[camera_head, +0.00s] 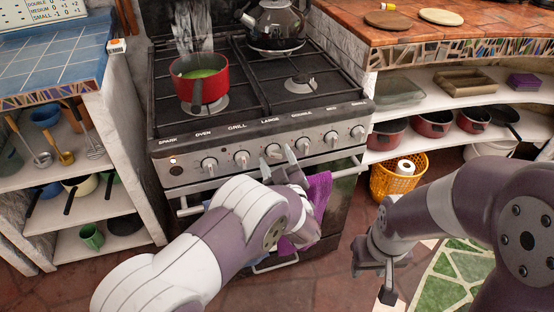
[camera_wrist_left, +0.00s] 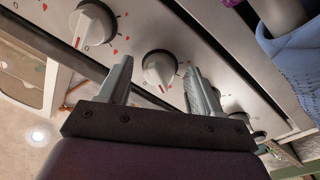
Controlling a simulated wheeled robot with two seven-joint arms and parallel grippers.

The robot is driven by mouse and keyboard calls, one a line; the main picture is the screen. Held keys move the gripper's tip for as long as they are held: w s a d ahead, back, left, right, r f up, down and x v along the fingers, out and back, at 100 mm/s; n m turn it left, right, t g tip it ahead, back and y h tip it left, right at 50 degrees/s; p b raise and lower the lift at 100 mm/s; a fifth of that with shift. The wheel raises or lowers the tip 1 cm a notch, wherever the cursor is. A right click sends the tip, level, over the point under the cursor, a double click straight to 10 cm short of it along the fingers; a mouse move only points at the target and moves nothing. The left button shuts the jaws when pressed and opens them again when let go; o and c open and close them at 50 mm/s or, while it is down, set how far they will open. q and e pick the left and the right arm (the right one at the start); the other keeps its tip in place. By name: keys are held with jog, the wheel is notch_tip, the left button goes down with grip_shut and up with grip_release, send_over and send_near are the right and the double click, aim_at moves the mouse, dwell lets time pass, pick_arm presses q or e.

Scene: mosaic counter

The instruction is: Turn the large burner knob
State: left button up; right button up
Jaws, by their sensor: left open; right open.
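The large burner knob (camera_head: 273,151) is a pale round knob on the stove's front panel, below the word LARGE. My left gripper (camera_head: 282,154) is open at this knob. In the left wrist view a pale knob (camera_wrist_left: 160,69) with a red mark sits between my two open fingers (camera_wrist_left: 158,88), with a visible gap on each side. I cannot tell how deep the fingers reach around it. My right gripper (camera_head: 372,276) is open and empty, low at the right, away from the stove panel.
Other knobs line the panel, such as the grill knob (camera_head: 241,158) and the double knob (camera_head: 302,145). A red pot (camera_head: 200,88) and a kettle (camera_head: 275,22) stand on the stove (camera_head: 245,98). A purple towel (camera_head: 318,195) hangs at the oven handle, near my left gripper.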

pick_arm(q)
jog(key=p+v, duration=0.2)
jog(key=v, duration=1)
jog(key=shift+s, duration=0.3)
grip_shut()
dwell(0.9)
